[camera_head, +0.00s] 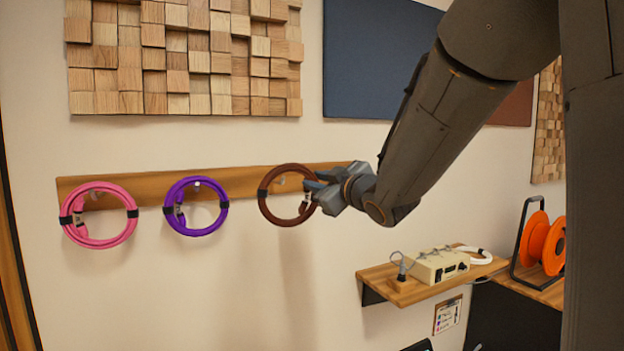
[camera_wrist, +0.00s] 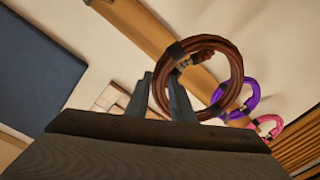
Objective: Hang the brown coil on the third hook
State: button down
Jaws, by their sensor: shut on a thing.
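The brown coil (camera_head: 264,208) is at the wooden hook rail (camera_head: 130,189) on the wall, right of the purple coil. It also shows in the wrist view (camera_wrist: 237,82). My gripper (camera_head: 312,193) is shut on the coil's right side, at a dark band. A hook tip (camera_head: 280,181) shows inside the coil's ring near its top. I cannot tell whether the coil rests on that hook. The pink coil (camera_head: 98,244) hangs at the far left of the rail and the purple coil (camera_head: 196,232) hangs on a hook next to it.
A small wall shelf (camera_head: 385,293) at the lower right holds a beige box (camera_head: 438,266) and a white cable (camera_head: 474,257). An orange reel (camera_head: 535,243) stands farther right. A wooden block panel (camera_head: 185,58) and a dark blue panel (camera_head: 372,62) are above. The wall below the rail is clear.

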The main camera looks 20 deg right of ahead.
jog(key=shift+b+x, duration=0.3)
jog(key=shift+x, duration=0.8)
jog(key=w+a+f+b, duration=0.1)
jog(key=w+f+b, duration=0.2)
jog(key=w, duration=0.7)
jog(key=shift+a+b, duration=0.35)
jog(key=shift+a, duration=0.05)
dwell(0.3)
jog(key=shift+w, duration=0.2)
dwell(0.5)
jog(key=c, duration=1.5)
grip_release()
jog(key=shift+o, duration=0.2)
jog(key=shift+f, duration=0.1)
